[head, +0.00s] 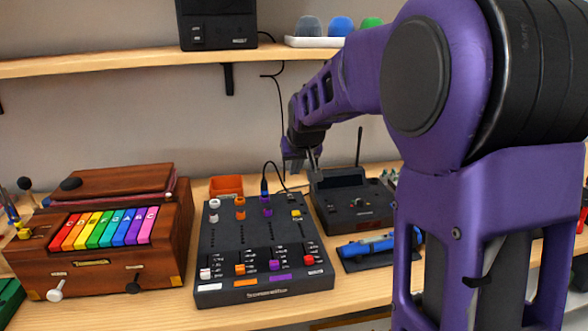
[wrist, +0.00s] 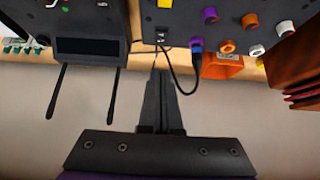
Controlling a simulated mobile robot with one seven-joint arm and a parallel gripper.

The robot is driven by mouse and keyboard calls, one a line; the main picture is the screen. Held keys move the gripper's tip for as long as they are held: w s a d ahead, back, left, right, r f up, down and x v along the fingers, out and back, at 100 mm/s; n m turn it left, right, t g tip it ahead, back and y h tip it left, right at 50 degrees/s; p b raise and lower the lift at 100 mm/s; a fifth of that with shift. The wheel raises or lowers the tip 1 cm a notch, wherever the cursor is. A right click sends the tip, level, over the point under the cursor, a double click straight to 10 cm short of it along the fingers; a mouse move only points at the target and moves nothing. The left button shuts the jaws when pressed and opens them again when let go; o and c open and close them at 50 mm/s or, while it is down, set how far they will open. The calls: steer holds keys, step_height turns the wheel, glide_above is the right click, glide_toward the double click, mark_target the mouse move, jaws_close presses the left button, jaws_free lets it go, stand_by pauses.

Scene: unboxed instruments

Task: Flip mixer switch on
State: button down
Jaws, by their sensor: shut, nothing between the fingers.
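The mixer (head: 240,236) is a dark box with coloured knobs and faders on the table, in the middle of the head view. In the wrist view its back part (wrist: 180,30) shows at the top, with a yellow button and a small black switch (wrist: 161,37) near the back edge. The switch's position is too small to tell. My gripper (head: 314,168) hangs behind the mixer's back right corner, above the table. In the wrist view my gripper (wrist: 157,75) is shut and empty, its tips apart from the switch in the picture.
A black device with two antennas (head: 350,200) stands right of the mixer. A wooden keyboard box (head: 110,240) stands left. A cable (wrist: 185,88) arches from the mixer close to my fingers. An orange box (head: 226,185) is behind it, and a shelf (head: 130,62) is above.

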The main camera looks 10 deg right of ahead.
glide_above(291, 199)
steer(key=s, duration=0.1)
step_height(291, 199, down, 5)
steer(key=shift+d+r, duration=0.1)
step_height(291, 199, down, 3)
steer(key=shift+s+f+b, duration=0.1)
steer(key=shift+f+b, duration=0.1)
steer(key=shift+b, duration=0.25)
steer(key=shift+f, duration=0.4)
steer(key=shift+s+f+b, duration=0.15)
steer(key=shift+f+b, duration=0.45)
steer(key=shift+b, duration=0.05)
steer(key=shift+r, duration=0.3)
steer(key=shift+r+p, duration=0.65)
steer(key=shift+r, duration=0.1)
